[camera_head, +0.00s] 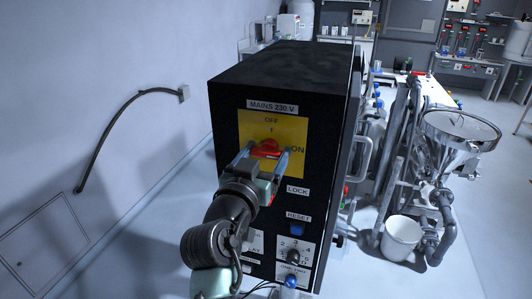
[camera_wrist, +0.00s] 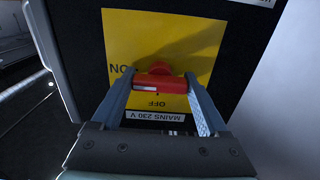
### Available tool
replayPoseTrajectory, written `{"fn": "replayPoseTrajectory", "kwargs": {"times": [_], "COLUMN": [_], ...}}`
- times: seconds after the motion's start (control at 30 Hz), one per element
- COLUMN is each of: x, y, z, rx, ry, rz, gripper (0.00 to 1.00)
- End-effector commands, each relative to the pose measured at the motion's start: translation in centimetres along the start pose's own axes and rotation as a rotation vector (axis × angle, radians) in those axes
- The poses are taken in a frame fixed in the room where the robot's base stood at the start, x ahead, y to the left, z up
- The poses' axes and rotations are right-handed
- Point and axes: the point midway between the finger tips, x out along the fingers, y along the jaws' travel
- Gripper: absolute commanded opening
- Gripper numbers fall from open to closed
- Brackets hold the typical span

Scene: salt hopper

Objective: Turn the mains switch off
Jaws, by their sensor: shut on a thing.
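The mains switch is a red rotary handle (camera_head: 266,149) on a yellow plate (camera_head: 293,166) on the black cabinet's front, under the label "MAINS 230 V". OFF is printed above the handle and ON to its right. The handle lies roughly level, and in the wrist view (camera_wrist: 160,83) its white mark is at the end toward ON. My gripper (camera_head: 263,155) is shut on the handle, with one finger at each end of it. In the wrist view my gripper (camera_wrist: 160,84) appears with the lettering upside down.
Below the switch are a LOCK label, a blue RESET button (camera_head: 297,229) and a numbered dial (camera_head: 293,256). A steel hopper (camera_head: 459,130) and white bucket (camera_head: 402,237) stand to the right of the cabinet (camera_head: 285,70). A wall with a cable (camera_head: 113,118) is at left.

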Motion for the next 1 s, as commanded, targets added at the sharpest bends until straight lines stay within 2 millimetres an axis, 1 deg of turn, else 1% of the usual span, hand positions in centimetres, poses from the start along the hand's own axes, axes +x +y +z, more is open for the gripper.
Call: {"fn": "replayPoseTrajectory", "kwargs": {"times": [0.03,0.07,0.1,0.27,0.47,0.67,1.0], "x": [-0.01,-0.01,-0.01,-0.02,-0.01,-0.01,-0.02], "y": [-0.01,-0.01,-0.01,-0.01,0.0,-0.01,-0.02], "z": [0.03,0.03,0.03,0.04,0.05,0.06,0.0], "rx": [0.0,0.0,0.0,-0.011,-0.078,-0.218,-0.537], "ry": [-0.001,-0.001,-0.001,-0.001,-0.001,-0.002,-0.002], "rz": [0.0,0.0,0.0,0.0,0.0,0.0,-0.001], "gripper": [0.28,0.23,0.22,0.22,0.22,0.22,0.22]}}
